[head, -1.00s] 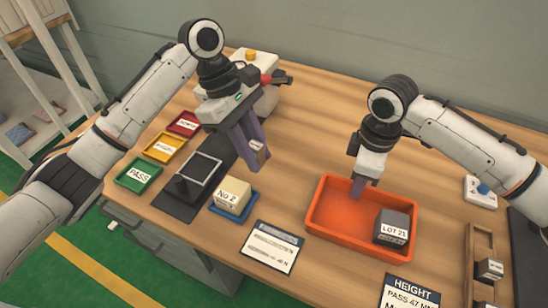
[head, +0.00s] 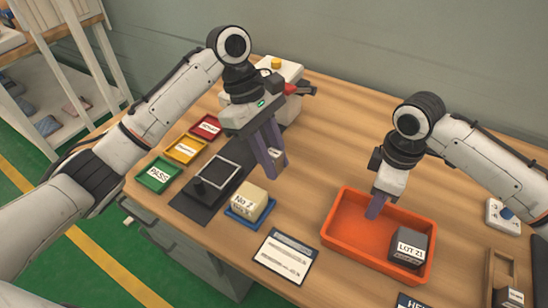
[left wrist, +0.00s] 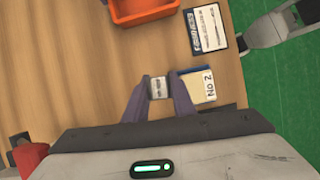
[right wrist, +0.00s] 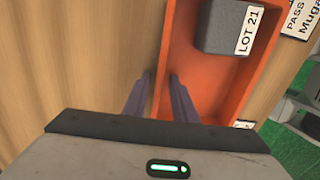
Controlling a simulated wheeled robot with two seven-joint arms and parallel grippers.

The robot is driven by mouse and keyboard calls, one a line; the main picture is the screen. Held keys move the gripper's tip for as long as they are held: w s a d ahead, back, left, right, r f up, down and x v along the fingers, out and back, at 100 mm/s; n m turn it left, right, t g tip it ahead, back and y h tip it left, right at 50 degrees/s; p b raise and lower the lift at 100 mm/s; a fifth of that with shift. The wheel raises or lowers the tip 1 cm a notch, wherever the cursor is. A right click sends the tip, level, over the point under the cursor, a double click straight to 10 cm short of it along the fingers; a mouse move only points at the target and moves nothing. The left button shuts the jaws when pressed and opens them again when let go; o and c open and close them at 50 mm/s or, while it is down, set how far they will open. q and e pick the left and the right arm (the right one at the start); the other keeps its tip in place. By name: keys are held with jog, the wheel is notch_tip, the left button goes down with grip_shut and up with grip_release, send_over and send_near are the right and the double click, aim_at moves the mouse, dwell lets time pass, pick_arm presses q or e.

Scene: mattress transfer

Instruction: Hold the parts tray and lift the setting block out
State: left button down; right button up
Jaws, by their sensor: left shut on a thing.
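The orange parts tray (head: 340,232) stands on the table at the right. A dark grey block marked LOT 21 (head: 409,247) sits inside it at its right end; it also shows in the right wrist view (right wrist: 229,26). My left gripper (head: 273,163) is shut on a small grey block (head: 280,159) with a pale labelled face, clear of the tray. This block also shows between the fingers in the left wrist view (left wrist: 158,88); its label is too small to read. My right gripper (right wrist: 160,88) is open, its fingers apart on either side of the tray's wall.
A cream block marked No 2 (head: 250,200) sits on a blue tray near my left gripper. A printed card (head: 285,256) lies at the front. Green (head: 158,176), yellow and red trays stand at the left. A wooden rack (head: 498,262) is at the far right.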

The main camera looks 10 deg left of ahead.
notch_tip(320, 180, up, 12)
dwell(0.5)
